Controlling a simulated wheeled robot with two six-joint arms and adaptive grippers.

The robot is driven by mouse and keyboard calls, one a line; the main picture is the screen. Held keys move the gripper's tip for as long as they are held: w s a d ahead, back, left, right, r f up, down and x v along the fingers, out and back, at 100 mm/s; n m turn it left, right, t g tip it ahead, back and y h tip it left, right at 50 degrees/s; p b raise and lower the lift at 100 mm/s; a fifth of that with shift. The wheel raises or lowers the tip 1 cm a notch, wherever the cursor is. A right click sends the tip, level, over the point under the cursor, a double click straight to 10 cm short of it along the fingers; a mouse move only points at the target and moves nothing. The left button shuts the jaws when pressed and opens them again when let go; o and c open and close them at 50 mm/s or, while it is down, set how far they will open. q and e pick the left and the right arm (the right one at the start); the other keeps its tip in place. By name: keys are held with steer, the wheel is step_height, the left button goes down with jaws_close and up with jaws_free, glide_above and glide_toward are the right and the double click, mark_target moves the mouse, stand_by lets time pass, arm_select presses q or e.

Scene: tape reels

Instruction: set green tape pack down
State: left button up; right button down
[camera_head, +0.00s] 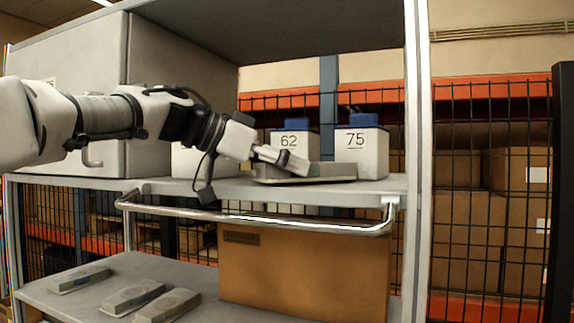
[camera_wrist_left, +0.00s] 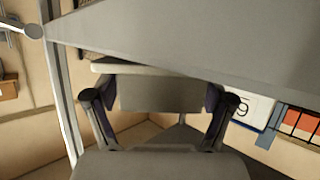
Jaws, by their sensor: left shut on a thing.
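A flat grey-green tape pack (camera_head: 328,171) is at the upper shelf (camera_head: 225,187), in front of the white containers marked 62 and 75. My left gripper (camera_head: 282,160) reaches in from the left and is shut on the pack. In the left wrist view the pack (camera_wrist_left: 160,94) sits between the two dark fingers of the left gripper (camera_wrist_left: 160,104). The pack is very low over the shelf or resting on it; I cannot tell which. My right gripper is not in view.
The container marked 62 (camera_head: 293,141) and the one marked 75 (camera_head: 362,150) have blue tops. A rail (camera_head: 270,222) runs along the shelf front. Several grey packs (camera_head: 132,297) and a cardboard box (camera_head: 300,275) are on the lower shelf. A post (camera_head: 418,120) bounds the right.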

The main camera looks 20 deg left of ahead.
arm_select(q)
steer(key=shift+f, duration=0.15)
steer(key=o, duration=1.2)
steer(key=shift+c, duration=0.2)
steer(key=shift+f, duration=0.1)
step_height(320, 180, up, 10)
